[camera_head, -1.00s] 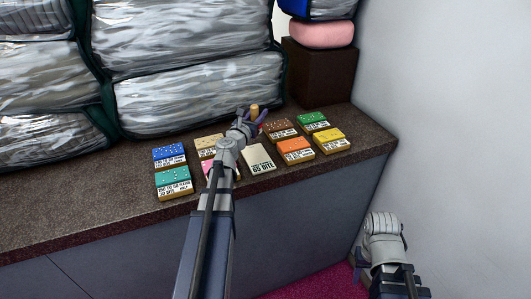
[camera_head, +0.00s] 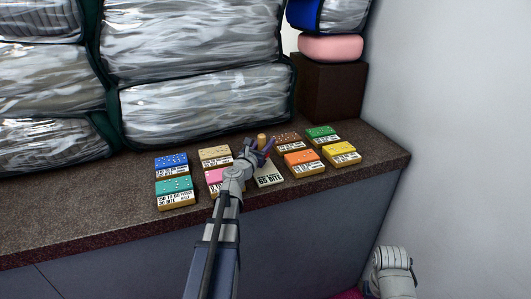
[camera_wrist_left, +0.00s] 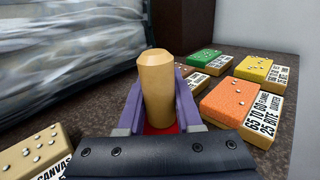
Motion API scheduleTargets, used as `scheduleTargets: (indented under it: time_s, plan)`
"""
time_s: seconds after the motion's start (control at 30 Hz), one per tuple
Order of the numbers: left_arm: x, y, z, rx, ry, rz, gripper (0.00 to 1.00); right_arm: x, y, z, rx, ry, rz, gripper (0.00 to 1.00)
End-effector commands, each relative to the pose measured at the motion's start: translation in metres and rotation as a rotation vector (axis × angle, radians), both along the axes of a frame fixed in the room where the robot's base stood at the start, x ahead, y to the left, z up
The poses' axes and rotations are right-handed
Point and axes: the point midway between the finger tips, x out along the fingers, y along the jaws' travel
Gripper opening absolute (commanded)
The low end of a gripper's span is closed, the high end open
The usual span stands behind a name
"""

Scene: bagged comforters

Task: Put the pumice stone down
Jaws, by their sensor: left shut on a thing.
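My left gripper (camera_head: 259,150) is over the back middle of the counter, among the colored blocks. Its purple fingers are shut on the pumice stone (camera_wrist_left: 157,88), whose tan, peg-like top stands upright between them in the left wrist view. Something red shows low between the fingers. The tan top also shows in the head view (camera_head: 262,138). The lower end of the stone is hidden, so I cannot tell whether it touches the counter. Part of my right arm is at the lower right, but its fingers are out of view.
Labelled blocks lie around the gripper: orange (camera_head: 301,158), yellow (camera_head: 341,148), green (camera_head: 322,132), blue (camera_head: 171,160), teal (camera_head: 174,186) and a pale one (camera_head: 269,176). Bagged comforters (camera_head: 200,100) stand behind. A dark brown box (camera_head: 332,92) and a wall close the right. The counter (camera_head: 100,210) is bare at left.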

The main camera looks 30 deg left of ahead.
Motion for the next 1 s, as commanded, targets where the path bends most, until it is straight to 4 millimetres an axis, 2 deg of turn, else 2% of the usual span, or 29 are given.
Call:
scheduleTargets:
  time_s: [0.03,0.13,0.57,0.6,0.83,1.0]
  plan:
    - [0.0,0.0,-0.014,0.0,0.0,0.0,0.0,0.0,0.0,-0.014,0.0,0.0,0.0,0.5]
    - [0.0,0.0,-0.023,0.0,0.0,0.0,0.0,0.0,0.0,-0.023,0.0,0.0,0.0,0.5]
    - [0.0,0.0,-0.026,0.0,0.0,0.0,0.0,0.0,0.0,-0.026,0.0,0.0,0.0,0.5]
    - [0.0,0.0,-0.025,0.0,0.0,0.0,0.37,0.0,0.0,-0.025,0.0,0.0,0.0,0.5]
    - [0.0,0.0,-0.024,0.0,0.0,0.0,0.63,0.0,0.0,-0.024,0.0,0.0,0.0,0.5]
    - [0.0,0.0,-0.024,0.0,0.0,0.0,0.64,0.0,0.0,-0.024,0.0,0.0,0.0,0.5]
